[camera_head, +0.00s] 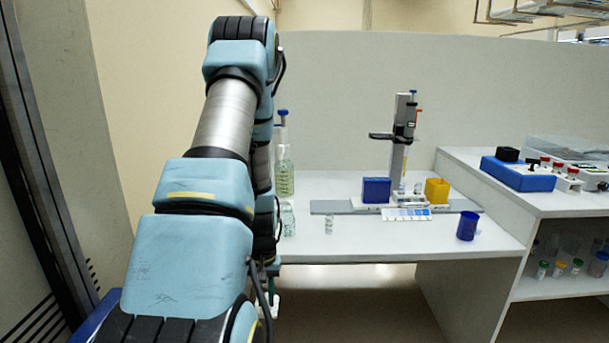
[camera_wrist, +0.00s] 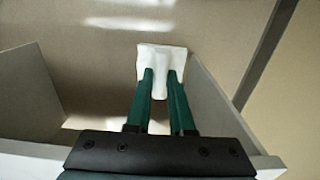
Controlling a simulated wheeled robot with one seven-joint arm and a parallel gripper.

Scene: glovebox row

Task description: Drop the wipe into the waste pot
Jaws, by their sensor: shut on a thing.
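A white wipe (camera_wrist: 160,54) is pinched between the two green fingers of my gripper (camera_wrist: 160,78) in the wrist view, spreading past the fingertips. In the head view my gripper (camera_head: 272,284) hangs low in front of the bench's front edge, partly hidden behind my arm. A bit of the white wipe (camera_head: 270,303) shows below it. A round, open-topped dark blue pot (camera_head: 467,227), which looks like the waste pot, stands upright on the bench near its right front. My gripper is well to the left of the pot and below the bench top.
The white bench (camera_head: 350,248) carries a tall bottle (camera_head: 285,172), a small clear vial (camera_head: 329,225), a blue box (camera_head: 376,190), a yellow box (camera_head: 437,190) and a stand (camera_head: 401,140). A higher side bench (camera_head: 550,200) is at right. Bench top between vial and pot is clear.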

